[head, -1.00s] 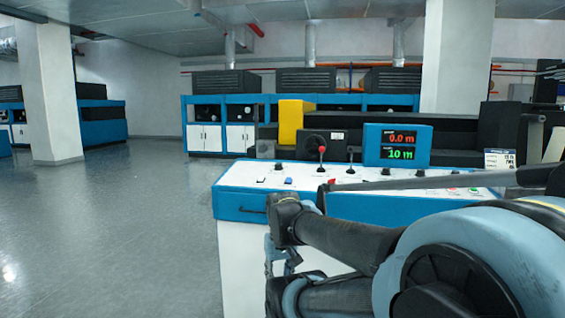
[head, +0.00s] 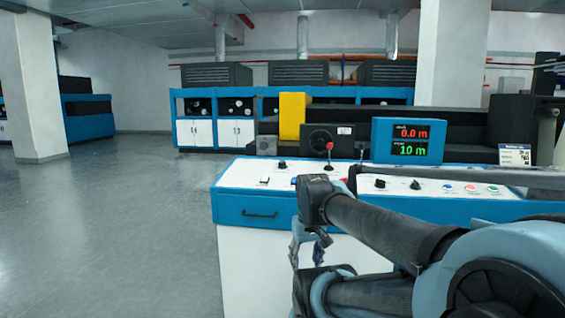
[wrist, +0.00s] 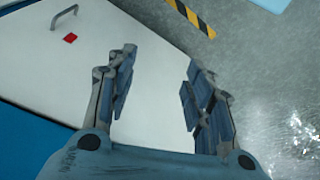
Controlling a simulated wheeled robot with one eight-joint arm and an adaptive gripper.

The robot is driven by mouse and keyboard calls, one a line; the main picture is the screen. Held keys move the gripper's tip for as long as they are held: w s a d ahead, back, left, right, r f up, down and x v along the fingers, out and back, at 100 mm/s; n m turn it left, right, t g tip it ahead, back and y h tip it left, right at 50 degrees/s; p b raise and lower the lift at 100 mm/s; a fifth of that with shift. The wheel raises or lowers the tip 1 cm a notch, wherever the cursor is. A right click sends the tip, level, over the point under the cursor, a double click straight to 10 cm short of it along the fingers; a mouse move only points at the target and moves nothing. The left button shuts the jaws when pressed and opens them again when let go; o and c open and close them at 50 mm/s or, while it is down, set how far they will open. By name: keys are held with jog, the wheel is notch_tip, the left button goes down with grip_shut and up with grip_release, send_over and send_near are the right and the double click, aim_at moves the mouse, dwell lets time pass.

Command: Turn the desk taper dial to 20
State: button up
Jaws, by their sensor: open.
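The desk (head: 235,205) has a white sloped top with several black dials. One dial (head: 281,165) is at the left, and two more, a middle dial (head: 380,183) and a right dial (head: 415,184), sit below the display. Their labels are too small to read, so I cannot tell which is the taper dial or where it points. My gripper (head: 308,247) hangs in front of the desk's white front, below the top and apart from the dials. In the wrist view my gripper (wrist: 158,90) is open and empty, its fingers wide apart.
A display (head: 408,141) reads 0.0 m in red and 10 m in green. A red-topped lever (head: 329,148) and coloured buttons (head: 471,188) are on the desk. My arm hides part of the panel. The floor (head: 120,230) at left is clear. A yellow-black stripe (wrist: 190,16) shows in the wrist view.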

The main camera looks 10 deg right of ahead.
jog(key=w+r+n, duration=0.7)
jog(key=w+r, duration=1.3)
jog(key=r, duration=0.4)
jog(key=n, duration=0.8)
send_near(282, 161)
jog(key=f, duration=0.3)
jog(key=w+f, duration=0.1)
jog(key=f, duration=0.4)
jog(key=shift+w+f, duration=0.2)
jog(key=shift+f, duration=0.2)
jog(key=c, duration=1.1)
